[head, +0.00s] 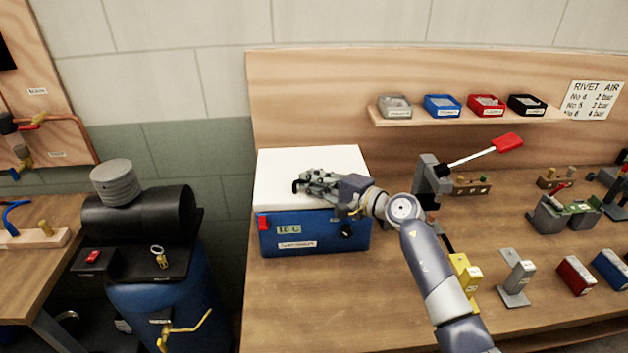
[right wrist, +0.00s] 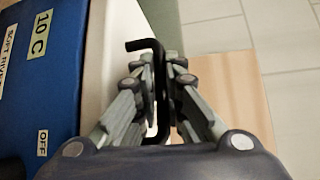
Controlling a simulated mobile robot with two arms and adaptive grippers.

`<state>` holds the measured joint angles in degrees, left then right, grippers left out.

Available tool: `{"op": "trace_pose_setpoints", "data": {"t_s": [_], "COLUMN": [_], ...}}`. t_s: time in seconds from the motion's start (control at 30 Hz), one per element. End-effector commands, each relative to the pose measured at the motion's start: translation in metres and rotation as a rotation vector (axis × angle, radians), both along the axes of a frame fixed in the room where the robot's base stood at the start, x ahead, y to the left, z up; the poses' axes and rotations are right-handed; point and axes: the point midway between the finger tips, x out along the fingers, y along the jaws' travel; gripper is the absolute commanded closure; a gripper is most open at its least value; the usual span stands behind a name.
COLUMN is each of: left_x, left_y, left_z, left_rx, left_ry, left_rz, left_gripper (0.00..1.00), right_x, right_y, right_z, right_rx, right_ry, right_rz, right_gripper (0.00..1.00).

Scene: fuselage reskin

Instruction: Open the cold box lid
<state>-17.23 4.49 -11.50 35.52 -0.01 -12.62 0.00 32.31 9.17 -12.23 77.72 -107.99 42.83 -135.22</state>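The cold box (head: 313,236) is a blue box with a "10 C" label, standing on the bench at its left end. Its white lid (head: 280,164) lies flat on top and looks closed. My right gripper (head: 308,185) is over the lid, reaching in from the right. In the right wrist view, a bent black handle (right wrist: 134,45) runs between the fingers of my right gripper (right wrist: 162,72). The fingers look closed on it from both sides. The blue box side also shows in the right wrist view (right wrist: 45,60). My left gripper is not in view.
A shelf (head: 465,117) with several small bins hangs behind the bench. A red-handled lever (head: 508,143) stands right of the box. Small blocks and brackets cover the bench's right side. A blue drum (head: 165,300) with a black tank stands left.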

Motion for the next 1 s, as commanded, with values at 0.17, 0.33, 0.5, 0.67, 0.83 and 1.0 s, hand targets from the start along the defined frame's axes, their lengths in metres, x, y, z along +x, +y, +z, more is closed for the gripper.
{"op": "trace_pose_setpoints", "data": {"t_s": [0.17, 0.33, 0.5, 0.67, 0.83, 1.0], "left_x": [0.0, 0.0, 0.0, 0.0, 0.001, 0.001], "left_y": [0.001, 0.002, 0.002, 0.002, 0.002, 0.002], "left_z": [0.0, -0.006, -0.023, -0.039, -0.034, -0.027], "left_rx": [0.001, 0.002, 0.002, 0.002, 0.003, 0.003], "left_ry": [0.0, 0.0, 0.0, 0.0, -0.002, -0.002], "left_rz": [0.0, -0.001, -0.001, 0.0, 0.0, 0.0], "left_gripper": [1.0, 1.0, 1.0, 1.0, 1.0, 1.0], "right_x": [0.0, 0.001, 0.006, 0.015, 0.031, 0.047], "right_y": [0.0, -0.001, -0.002, -0.002, -0.001, -0.002], "right_z": [0.0, 0.002, 0.013, 0.037, 0.072, 0.091], "right_rx": [-0.001, -0.002, -0.005, -0.004, -0.002, 0.001], "right_ry": [0.001, -0.002, -0.008, -0.01, 0.054, 0.173], "right_rz": [0.0, 0.0, 0.0, 0.0, -0.003, -0.004], "right_gripper": [1.0, 1.0, 1.0, 1.0, 1.0, 1.0]}}
